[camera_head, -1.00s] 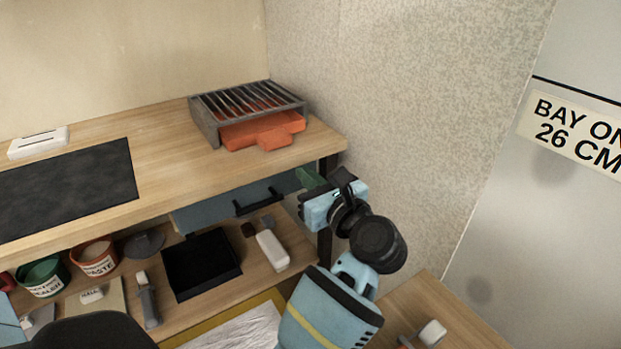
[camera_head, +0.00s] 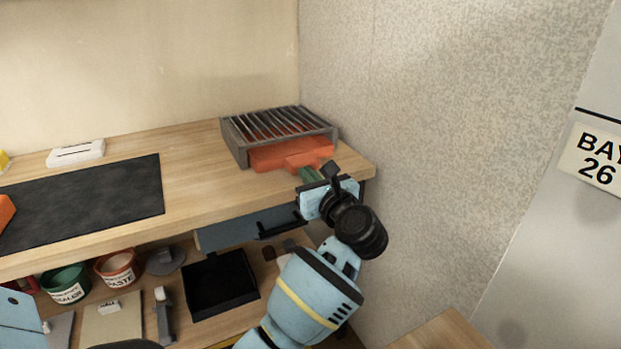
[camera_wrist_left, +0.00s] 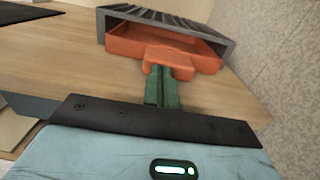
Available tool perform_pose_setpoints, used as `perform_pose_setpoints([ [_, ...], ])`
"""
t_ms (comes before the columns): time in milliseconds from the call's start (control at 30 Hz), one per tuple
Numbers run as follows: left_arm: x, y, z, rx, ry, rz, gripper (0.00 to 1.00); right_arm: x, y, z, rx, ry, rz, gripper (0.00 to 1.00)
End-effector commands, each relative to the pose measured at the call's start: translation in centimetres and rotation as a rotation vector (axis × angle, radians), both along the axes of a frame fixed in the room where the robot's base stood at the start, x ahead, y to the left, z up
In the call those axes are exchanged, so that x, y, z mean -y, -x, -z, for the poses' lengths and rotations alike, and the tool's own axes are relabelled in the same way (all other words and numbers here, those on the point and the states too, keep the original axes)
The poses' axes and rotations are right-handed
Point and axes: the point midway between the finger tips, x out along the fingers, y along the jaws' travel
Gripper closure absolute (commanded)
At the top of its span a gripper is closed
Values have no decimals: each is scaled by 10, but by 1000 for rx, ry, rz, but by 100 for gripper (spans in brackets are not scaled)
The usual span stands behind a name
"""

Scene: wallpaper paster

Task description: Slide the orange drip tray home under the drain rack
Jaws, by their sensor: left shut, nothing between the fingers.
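The orange drip tray (camera_head: 290,154) sits partly under the grey drain rack (camera_head: 232,141) on the bench's right end. Its front part and tab stick out at the rack's open front. In the left wrist view the tray (camera_wrist_left: 150,45) lies ahead, below the rack slats (camera_wrist_left: 165,17). My left gripper (camera_head: 308,174) is at the tray's front tab, its green fingers shut and empty. In the wrist view the fingertips (camera_wrist_left: 163,72) are together at the tab's front edge; I cannot tell for sure if they touch it. My right gripper is not in view.
The wooden bench top (camera_head: 195,180) is bare left of the rack, up to a dark mat (camera_head: 90,195). A textured wall (camera_head: 420,110) rises close on the right. Below are a blue drawer (camera_head: 235,232), a black tray (camera_head: 220,282) and buckets (camera_head: 117,267).

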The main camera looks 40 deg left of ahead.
Motion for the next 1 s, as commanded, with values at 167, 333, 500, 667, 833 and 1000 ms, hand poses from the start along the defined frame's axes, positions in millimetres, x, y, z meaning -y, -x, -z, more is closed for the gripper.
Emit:
perform_pose_setpoints([
  [167,-5,-2,0,0,0,-1,100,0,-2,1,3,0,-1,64],
  [333,-25,-11,0,1,0,-1,100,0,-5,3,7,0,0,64],
  [500,-31,-13,0,0,0,1,100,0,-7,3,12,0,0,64],
  [667,-30,-13,0,0,0,0,100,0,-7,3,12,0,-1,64],
  [833,-29,-12,0,0,0,1,100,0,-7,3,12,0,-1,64],
  [1000,-21,-10,0,0,2,1,100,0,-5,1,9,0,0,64],
])
